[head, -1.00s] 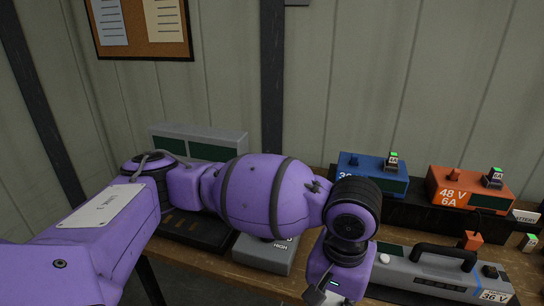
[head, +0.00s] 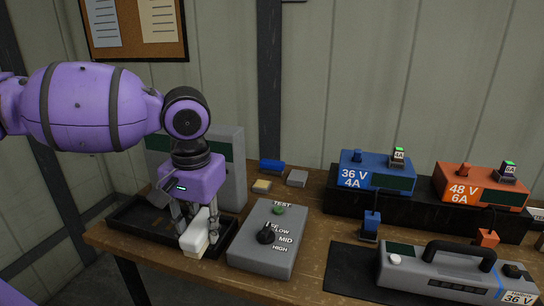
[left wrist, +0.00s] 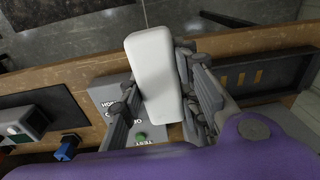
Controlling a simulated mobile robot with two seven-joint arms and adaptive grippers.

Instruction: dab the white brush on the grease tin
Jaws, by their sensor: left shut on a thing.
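The white brush (head: 196,234) is a white block held between the fingers of my left gripper (head: 194,222). It hangs in front of the black tray, left of the grey selector box, and its underside is hard to make out. In the left wrist view the white brush (left wrist: 155,75) lies between the finger links of the left gripper (left wrist: 163,95). A small open tin with a yellowish filling (head: 262,186), which looks like the grease tin, sits behind the selector box, apart from the gripper. My right gripper is out of view.
The grey selector box (head: 268,240) stands right of the gripper. A blue block (head: 271,167) and a small grey block (head: 297,179) lie near the tin. The black tray (head: 135,220) is at left. Chargers (head: 372,172) and a battery pack (head: 450,272) fill the right.

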